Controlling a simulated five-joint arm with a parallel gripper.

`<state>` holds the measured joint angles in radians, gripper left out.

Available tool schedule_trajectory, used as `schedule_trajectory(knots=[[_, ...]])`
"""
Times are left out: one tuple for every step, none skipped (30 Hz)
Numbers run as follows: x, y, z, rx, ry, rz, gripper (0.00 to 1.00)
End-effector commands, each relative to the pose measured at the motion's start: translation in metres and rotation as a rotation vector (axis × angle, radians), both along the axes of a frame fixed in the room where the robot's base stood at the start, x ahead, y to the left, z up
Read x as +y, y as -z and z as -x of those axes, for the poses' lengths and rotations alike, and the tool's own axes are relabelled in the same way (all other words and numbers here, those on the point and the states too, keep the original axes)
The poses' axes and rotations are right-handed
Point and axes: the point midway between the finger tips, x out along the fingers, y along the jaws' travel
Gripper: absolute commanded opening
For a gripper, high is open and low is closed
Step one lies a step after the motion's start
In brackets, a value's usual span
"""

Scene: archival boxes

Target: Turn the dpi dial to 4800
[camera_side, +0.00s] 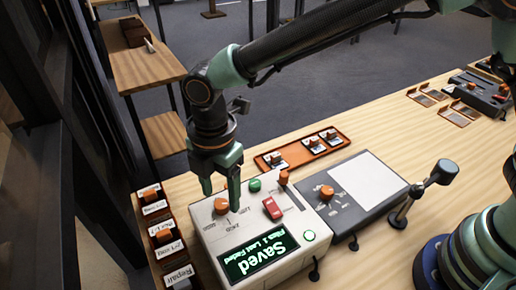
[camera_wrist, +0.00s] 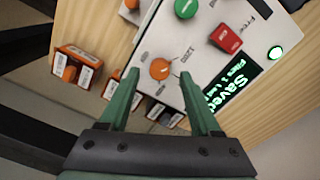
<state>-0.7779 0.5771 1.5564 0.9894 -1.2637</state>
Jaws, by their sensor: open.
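The orange dial (camera_side: 221,207) is on the top of the pale scanner console (camera_side: 208,232), near its left edge. It also shows in the wrist view (camera_wrist: 160,69), with small printed numbers around it; one reads 1200. I cannot tell which mark it points at. My gripper (camera_side: 220,197) points down over the dial. In the wrist view its green fingers (camera_wrist: 158,74) stand apart, one on each side of the dial, and the dial's top is free to see between them. I cannot tell whether either finger touches it. The console's screen (camera_side: 258,256) reads "Saved" in green.
On the console are a red switch (camera_side: 272,208), a green button (camera_side: 255,185) and a lit white-green button (camera_side: 309,236). A grey unit with another orange knob (camera_side: 326,192) adjoins on the right. An orange tray (camera_side: 302,147) lies behind; labelled boxes (camera_side: 164,238) stand left.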

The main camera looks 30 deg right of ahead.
Motion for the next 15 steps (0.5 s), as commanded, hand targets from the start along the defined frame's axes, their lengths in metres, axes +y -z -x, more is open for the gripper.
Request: schedule_trajectory(knots=[[0.000,0.007,0.000,0.002,0.000,0.002,0.64],[0.000,0.010,0.000,0.001,0.001,0.002,0.64],[0.000,0.013,0.000,0.001,0.001,0.002,0.64],[0.000,0.015,0.000,0.001,0.001,0.002,0.64],[0.000,0.017,0.000,0.001,0.001,0.000,0.64],[0.000,0.018,0.000,0.000,0.001,0.000,0.64],[0.000,0.019,-0.001,0.000,0.001,0.000,0.64],[0.000,0.020,-0.001,-0.001,0.001,0.000,0.64],[0.000,0.021,-0.001,-0.001,0.001,0.000,0.64],[0.000,0.021,-0.001,-0.001,0.001,0.000,0.64],[0.000,0.021,-0.001,-0.001,0.001,0.000,0.64],[0.000,0.021,-0.001,-0.001,0.001,0.000,0.64],[0.000,0.021,-0.001,-0.001,0.001,0.000,0.64],[0.000,0.021,-0.001,-0.001,0.001,0.000,0.64],[0.000,0.021,-0.001,-0.001,0.001,0.000,0.64]])
